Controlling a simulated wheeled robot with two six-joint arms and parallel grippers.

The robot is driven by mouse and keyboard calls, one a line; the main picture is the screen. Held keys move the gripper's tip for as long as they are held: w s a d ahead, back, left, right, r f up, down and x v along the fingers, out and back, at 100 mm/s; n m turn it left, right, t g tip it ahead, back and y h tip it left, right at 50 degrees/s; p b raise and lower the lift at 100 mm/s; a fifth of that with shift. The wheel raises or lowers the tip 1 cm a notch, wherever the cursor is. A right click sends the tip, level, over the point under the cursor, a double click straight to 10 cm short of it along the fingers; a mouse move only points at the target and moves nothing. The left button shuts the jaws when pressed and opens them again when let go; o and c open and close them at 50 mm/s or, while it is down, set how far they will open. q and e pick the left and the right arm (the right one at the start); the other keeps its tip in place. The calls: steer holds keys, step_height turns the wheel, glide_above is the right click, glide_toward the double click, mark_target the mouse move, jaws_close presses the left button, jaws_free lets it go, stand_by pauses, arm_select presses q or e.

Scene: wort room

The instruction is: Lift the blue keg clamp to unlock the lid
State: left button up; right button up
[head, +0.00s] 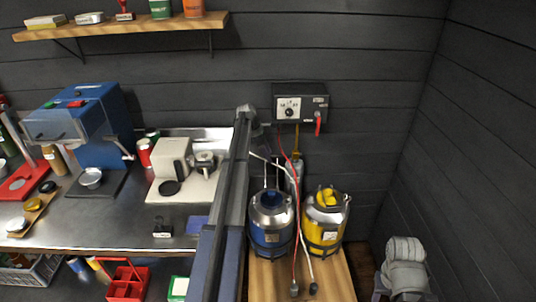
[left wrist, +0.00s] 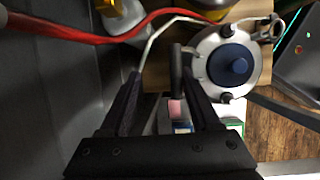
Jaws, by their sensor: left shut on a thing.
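The blue keg (head: 270,238) stands upright on a wooden stand, with a round metal lid that has a dark blue cap. The lid also shows from above in the left wrist view (left wrist: 230,64). The blue keg's clamp (left wrist: 176,68) shows as a dark upright bar beside the lid. My left gripper (left wrist: 162,72) is shut on this clamp, with its fingers to the left of the lid; in the head view its arm hides much of it. How far the clamp is raised is hard to tell. My right gripper is not in view.
A yellow keg (head: 332,222) stands close on the right. A red hose (head: 295,225) and a pale hose run in front of the kegs, below a wall control box (head: 301,103). A metal bench (head: 100,225) with equipment lies left; a red caddy (head: 128,284) is below it.

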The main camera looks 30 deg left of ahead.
arm_select(q)
steer(key=p+v, duration=0.7)
steer(key=shift+r, duration=0.35)
steer(key=shift+s+a, duration=0.1)
steer(key=shift+a, duration=0.05)
steer(key=s+d+m+g, duration=0.1)
steer(key=s+d+m, duration=0.3)
steer(key=d, duration=0.6)
steer(key=s+d+f+m+g+y, duration=0.1)
steer(key=s+d+m, duration=0.25)
steer(key=d, duration=0.65)
steer(key=s+d+m, duration=0.3)
steer(key=d+m, duration=0.1)
steer(key=d, duration=0.6)
steer(key=s+d+m+y, duration=0.1)
steer(key=s+d+m, duration=0.7)
steer(key=s, duration=0.4)
steer(key=s+d+m+g+y, duration=0.1)
steer(key=s+d+m+y, duration=0.1)
steer(key=s+d+m, duration=0.7)
steer(key=s+d, duration=0.2)
steer(key=s, duration=0.2)
steer(key=shift+d+f+y, duration=0.15)
steer(key=shift+f+y, duration=0.15)
